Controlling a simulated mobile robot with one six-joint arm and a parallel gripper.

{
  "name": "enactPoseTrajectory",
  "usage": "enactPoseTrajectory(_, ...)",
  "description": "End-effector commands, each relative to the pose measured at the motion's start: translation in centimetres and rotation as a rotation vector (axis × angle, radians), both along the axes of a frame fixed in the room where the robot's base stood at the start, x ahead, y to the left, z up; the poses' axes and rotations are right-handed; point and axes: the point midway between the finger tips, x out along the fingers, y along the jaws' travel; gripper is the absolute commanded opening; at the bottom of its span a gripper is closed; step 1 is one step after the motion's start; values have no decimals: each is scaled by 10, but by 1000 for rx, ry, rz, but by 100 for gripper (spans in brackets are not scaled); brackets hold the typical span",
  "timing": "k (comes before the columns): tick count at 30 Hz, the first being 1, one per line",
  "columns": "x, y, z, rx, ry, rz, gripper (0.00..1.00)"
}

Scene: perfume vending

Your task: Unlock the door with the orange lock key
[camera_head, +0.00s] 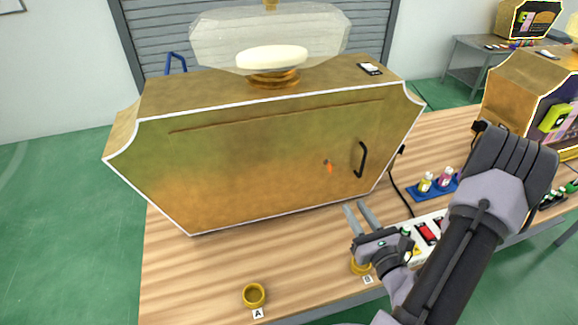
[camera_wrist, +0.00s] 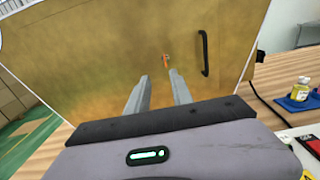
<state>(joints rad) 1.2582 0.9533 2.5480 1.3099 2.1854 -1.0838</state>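The orange lock key (camera_head: 329,167) sits in the door of the gold vending machine, left of the black handle (camera_head: 362,159). The door (camera_head: 250,160) is shut. The key (camera_wrist: 166,61) also shows in the wrist view, just beyond and between my fingertips, with the handle (camera_wrist: 204,53) to its right. My gripper (camera_head: 357,207) is open and empty, in front of the door and to the lower right of the key in the head view. Its two fingers are apart and point toward the door. The key's exact turn angle is too small to tell.
Gold cups stand by labels A (camera_head: 254,295) and B (camera_head: 361,266) on the wooden table. A panel with red switches (camera_head: 427,232) lies right of my gripper. A blue tray (camera_head: 440,187) holds small bottles. A black cable runs beside the machine. The table's front left is mostly clear.

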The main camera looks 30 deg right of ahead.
Motion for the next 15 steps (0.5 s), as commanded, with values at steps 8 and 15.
enactPoseTrajectory(8, 56, -14, -3, 0, 1, -8, 27)
enactPoseTrajectory(15, 124, -31, -2, 1, 0, -9, 27)
